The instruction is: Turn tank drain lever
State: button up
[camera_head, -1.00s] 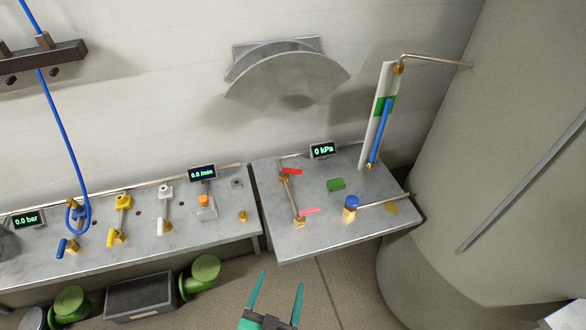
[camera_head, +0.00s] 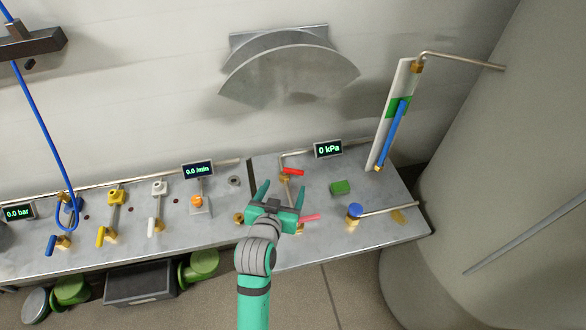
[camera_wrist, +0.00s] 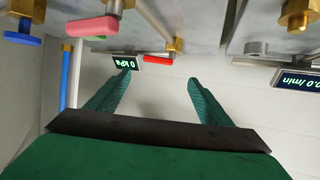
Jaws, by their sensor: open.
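The right bench carries a red lever (camera_head: 293,171) on a brass valve, a pink lever (camera_head: 310,217) in front of it on the same pipe, and a blue round handle (camera_head: 355,210) on a brass fitting with a pipe running toward the tank. No label shows which is the tank drain lever. My open, empty gripper (camera_head: 283,188) is above the bench's left part, pointing toward the wall and partly covering the pink lever's valve. In the wrist view, the pink lever (camera_wrist: 93,27) is upper left and the red lever (camera_wrist: 157,59) lies between and beyond my fingertips.
The large grey tank (camera_head: 480,150) stands at right. A "0 kPa" display (camera_head: 328,149), a green block (camera_head: 340,188) and an upright sight gauge (camera_head: 392,118) are on the right bench. The left bench has blue, yellow (camera_head: 102,236) and white levers. A gap separates the benches.

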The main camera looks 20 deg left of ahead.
aim_at(293, 172)
jog(key=shift+x, duration=4.7)
jog(key=shift+d+f, duration=0.1)
jog(key=shift+d, duration=0.05)
jog(key=shift+w+d, duration=0.1)
jog(key=c, duration=1)
